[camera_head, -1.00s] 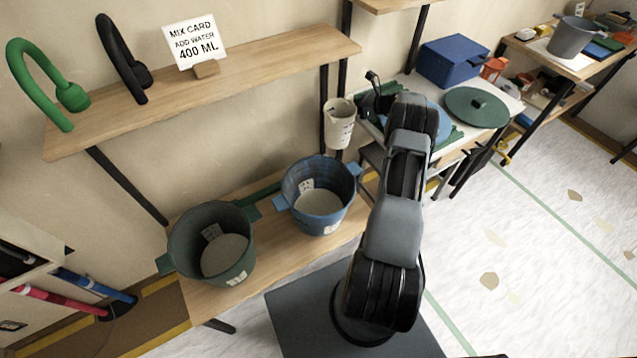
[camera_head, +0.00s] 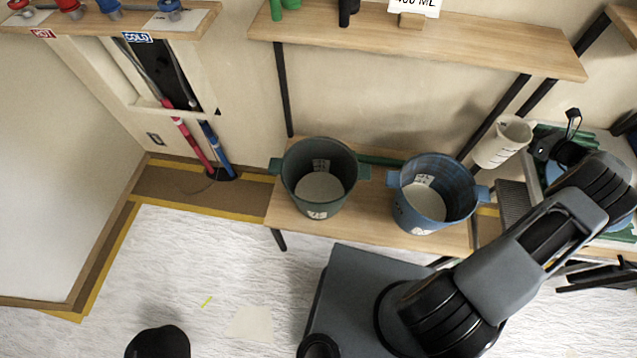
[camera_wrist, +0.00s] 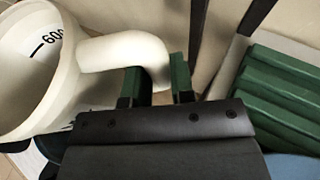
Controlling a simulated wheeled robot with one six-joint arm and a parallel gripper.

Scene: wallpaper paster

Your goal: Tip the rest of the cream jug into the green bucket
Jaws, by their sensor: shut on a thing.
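The cream jug (camera_head: 500,145) is held up to the right of the blue bucket in the head view, close to upright. In the wrist view the jug (camera_wrist: 35,75) fills the left side, with a 600 mark inside its wall. My gripper (camera_wrist: 157,82) is shut on the jug's handle, with a green finger on each side. How much the jug holds cannot be told. The green bucket (camera_head: 296,178) stands on the low wooden shelf, left of the blue bucket and well left of the jug. A pale round surface shows inside it.
The blue bucket (camera_head: 456,212) stands between the green bucket and the jug. An upper shelf (camera_head: 470,48) with a card overhangs behind. Dark shelf posts stand near the jug. Red and blue hoses (camera_head: 192,145) run down at left.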

